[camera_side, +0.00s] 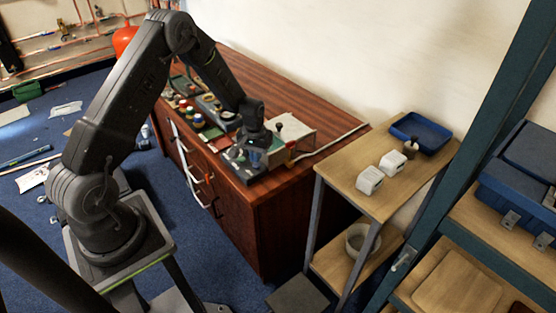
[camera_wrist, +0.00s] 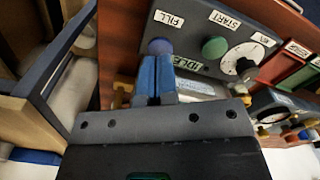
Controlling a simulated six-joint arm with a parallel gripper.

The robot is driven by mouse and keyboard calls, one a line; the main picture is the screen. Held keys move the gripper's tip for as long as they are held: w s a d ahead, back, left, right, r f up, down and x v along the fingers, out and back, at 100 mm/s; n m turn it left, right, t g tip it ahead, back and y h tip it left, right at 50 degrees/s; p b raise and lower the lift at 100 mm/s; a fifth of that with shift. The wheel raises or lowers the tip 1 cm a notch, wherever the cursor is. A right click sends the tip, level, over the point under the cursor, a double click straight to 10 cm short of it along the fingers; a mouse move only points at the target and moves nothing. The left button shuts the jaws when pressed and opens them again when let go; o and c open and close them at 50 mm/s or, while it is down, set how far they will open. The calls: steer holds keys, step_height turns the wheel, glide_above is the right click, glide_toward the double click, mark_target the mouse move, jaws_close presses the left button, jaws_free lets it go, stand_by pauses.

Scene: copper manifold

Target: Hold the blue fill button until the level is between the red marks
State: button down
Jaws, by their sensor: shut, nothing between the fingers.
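The blue fill button (camera_wrist: 160,46) is on a grey control panel (camera_wrist: 195,28), below a FILL label, in the wrist view. My gripper (camera_wrist: 155,60) is shut and empty, its two blue fingers side by side. Its fingertips overlap the button's lower edge in the picture; I cannot tell whether they touch it. A sign reading IDLE (camera_wrist: 188,64) is partly hidden by the fingers. In the side view my gripper (camera_side: 252,154) is low over the panel at the cabinet's near right end and hides the button. I cannot make out the level or the red marks.
A green START button (camera_wrist: 214,47) and a white dial (camera_wrist: 240,65) sit right of the blue button. Several fittings crowd the wooden cabinet top (camera_side: 285,95) behind my gripper, with a pale box (camera_side: 292,130) close beside it. A wooden shelf stand (camera_side: 345,175) is to the right.

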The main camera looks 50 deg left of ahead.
steer(key=shift+f, duration=1.2)
stand_by(1.3)
steer(key=shift+r, duration=4.05)
steer(key=shift+r, duration=0.1)
steer(key=s+d+r+m+t, duration=0.1)
steer(key=s+d+r, duration=0.3)
steer(key=r, duration=0.6)
steer(key=s+d+r+m+t, duration=0.2)
steer(key=d+r, duration=0.4)
steer(key=r, duration=0.4)
steer(key=s+d+r+m+t, duration=0.1)
steer(key=s+d+r, duration=0.2)
steer(key=s, duration=0.5)
steer(key=s+d+r+m+t, duration=0.1)
steer(key=s+d+r, duration=0.3)
steer(key=s, duration=0.5)
steer(key=shift+s+d+m+t, duration=0.15)
steer(key=shift+d+m+t, duration=0.15)
steer(key=shift+d+m, duration=0.25)
